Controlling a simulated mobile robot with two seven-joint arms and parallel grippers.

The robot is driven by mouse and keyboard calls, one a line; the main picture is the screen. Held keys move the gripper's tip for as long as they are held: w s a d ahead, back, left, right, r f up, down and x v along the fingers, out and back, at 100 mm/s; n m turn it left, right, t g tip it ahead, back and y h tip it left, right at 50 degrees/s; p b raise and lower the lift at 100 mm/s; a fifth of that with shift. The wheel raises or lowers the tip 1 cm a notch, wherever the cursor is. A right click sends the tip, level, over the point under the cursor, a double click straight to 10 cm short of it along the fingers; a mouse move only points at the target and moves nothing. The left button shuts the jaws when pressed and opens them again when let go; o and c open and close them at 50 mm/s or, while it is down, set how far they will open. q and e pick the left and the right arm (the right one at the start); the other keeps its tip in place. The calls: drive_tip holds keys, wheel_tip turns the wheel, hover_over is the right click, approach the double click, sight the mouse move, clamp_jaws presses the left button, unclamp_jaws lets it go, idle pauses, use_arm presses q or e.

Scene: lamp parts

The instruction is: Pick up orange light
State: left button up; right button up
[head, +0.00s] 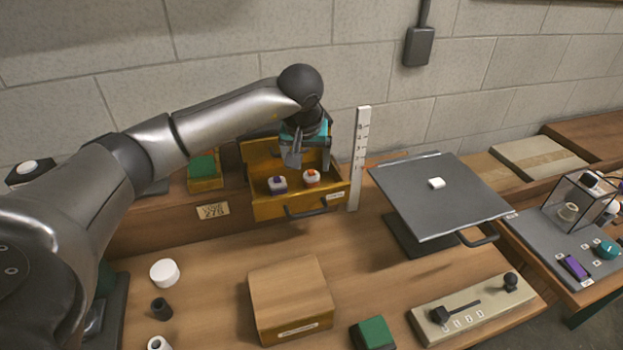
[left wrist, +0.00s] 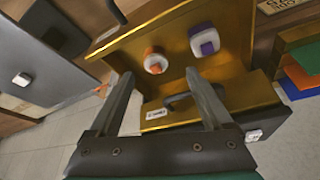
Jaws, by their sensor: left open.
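The orange light (head: 311,178) is a small white-based piece with an orange top. It stands in an open yellow drawer box (head: 265,208), to the right of a similar purple-topped piece (head: 277,185). In the left wrist view the orange light (left wrist: 155,62) stands beyond my fingertips, and the purple-topped piece (left wrist: 204,40) is to its right. My left gripper (head: 308,160) is above the drawer, open and empty. Its spread fingers (left wrist: 160,82) show in the left wrist view, apart from both pieces. My right gripper is not in view.
A white ruler post (head: 358,160) stands at the drawer's right side. A grey tilted panel (head: 440,195) with a small white block is further right. A wooden box (head: 290,290) sits in front. Bare tabletop lies between the drawer and this box.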

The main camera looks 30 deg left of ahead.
sight(311, 174)
use_arm(q)
drive_tip(key=shift+d+x, duration=0.15)
drive_tip(key=shift+x, duration=1.35)
drive_tip(key=shift+d+x, duration=0.1)
drive_tip(key=shift+x, duration=1.4)
drive_tip(key=shift+w, duration=0.2)
drive_tip(key=shift+c, duration=0.4)
clamp_jaws()
